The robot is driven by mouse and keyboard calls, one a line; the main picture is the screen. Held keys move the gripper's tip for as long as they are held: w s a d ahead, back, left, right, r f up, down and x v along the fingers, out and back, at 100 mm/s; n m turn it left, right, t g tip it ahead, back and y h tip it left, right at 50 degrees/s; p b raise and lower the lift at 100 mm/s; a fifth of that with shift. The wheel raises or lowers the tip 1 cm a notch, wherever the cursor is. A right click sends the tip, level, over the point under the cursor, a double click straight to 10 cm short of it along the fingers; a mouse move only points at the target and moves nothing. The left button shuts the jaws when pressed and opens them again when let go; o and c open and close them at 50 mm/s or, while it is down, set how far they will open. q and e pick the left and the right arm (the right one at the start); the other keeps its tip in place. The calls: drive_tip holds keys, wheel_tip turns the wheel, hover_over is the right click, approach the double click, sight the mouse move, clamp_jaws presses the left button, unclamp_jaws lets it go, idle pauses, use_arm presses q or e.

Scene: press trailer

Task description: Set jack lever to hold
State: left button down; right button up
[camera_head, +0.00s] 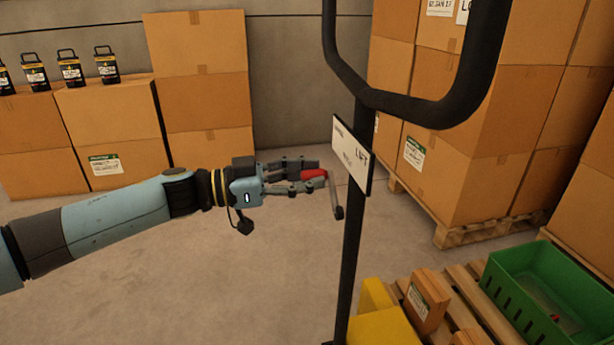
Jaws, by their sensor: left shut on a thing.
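The black pallet jack handle (356,230) stands upright right of centre, with a loop grip at its top. A white label plate (352,157) on its post reads "LIFT" at one end; the other words are too small to read surely. The jack lever (338,199) is a grey bent rod with a red part (314,174), left of the post. My left gripper (310,178) reaches in from the left and is shut on the lever at its red part. The lever's joint to the post is hidden behind the plate. My right gripper is not in view.
Stacked cartons (200,85) stand at the back left, with several black lanterns (70,68) on top. More cartons (480,140) stand on a pallet (465,235) at right. A green crate (500,290) and a yellow part (385,328) are at lower right. Floor at lower left is clear.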

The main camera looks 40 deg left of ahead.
use_arm(q)
drive_tip(key=shift+r, duration=0.1)
idle(0.3)
drive_tip(key=shift+s+d+r+m+p, duration=0.35)
drive_tip(key=shift+m+p, duration=0.3)
drive_tip(key=shift+m, duration=0.25)
drive_tip(key=shift+s+d+r+m+p, duration=0.2)
drive_tip(key=shift+d+m+p, duration=0.15)
drive_tip(key=shift+m, duration=0.45)
drive_tip(key=shift+s+d+r+m+p, duration=0.1)
drive_tip(key=shift+s+d+m+p, duration=0.35)
drive_tip(key=shift+m, duration=0.7)
drive_tip(key=shift+s+d+r+m+p, duration=0.15)
drive_tip(key=shift+s+d+m, duration=0.3)
drive_tip(key=shift+m, duration=0.7)
drive_tip(key=shift+d+f, duration=0.1)
